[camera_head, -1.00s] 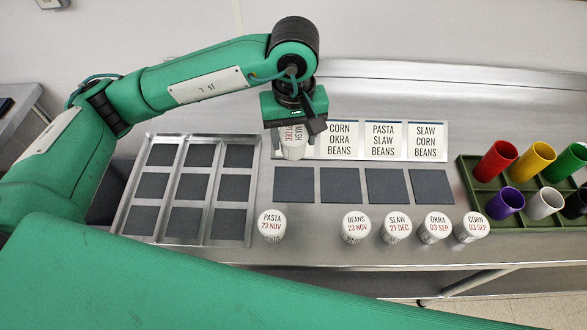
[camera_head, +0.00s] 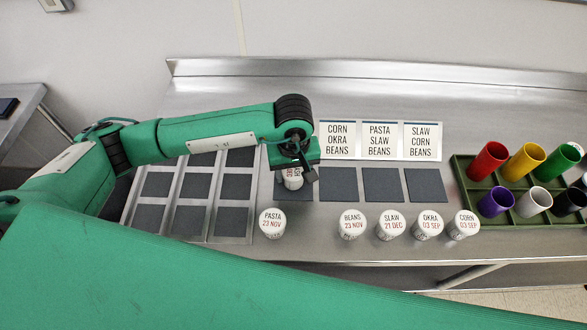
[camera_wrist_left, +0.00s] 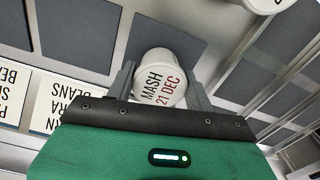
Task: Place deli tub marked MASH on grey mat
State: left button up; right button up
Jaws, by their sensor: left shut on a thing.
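The white deli tub marked MASH, 21 DEC (camera_wrist_left: 160,78) is between the fingers of my left gripper (camera_wrist_left: 160,85) in the left wrist view. In the head view the tub (camera_head: 292,180) shows partly below my left gripper (camera_head: 298,170), which hides its upper part. It is over the leftmost grey mat (camera_head: 304,193) of the row; I cannot tell whether it touches the mat. Part of a grey mat (camera_wrist_left: 163,27) also shows beyond the tub in the left wrist view. My right gripper is not in view.
Tubs marked PASTA (camera_head: 272,222), BEANS (camera_head: 352,224), SLAW (camera_head: 391,224), OKRA and CORN stand in front of the mats. Label cards (camera_head: 383,140) lie behind. A green crate (camera_head: 470,214) of coloured cups is right; a steel tray with dark squares is left.

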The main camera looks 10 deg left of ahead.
aim_at(294, 171)
pick_arm(q)
jog(key=shift+f, duration=0.15)
jog(key=o, duration=1)
jog(key=shift+r, duration=0.35)
notch_tip(294, 171, up, 12)
jog(key=b, duration=0.4)
jog(key=shift+f, duration=0.15)
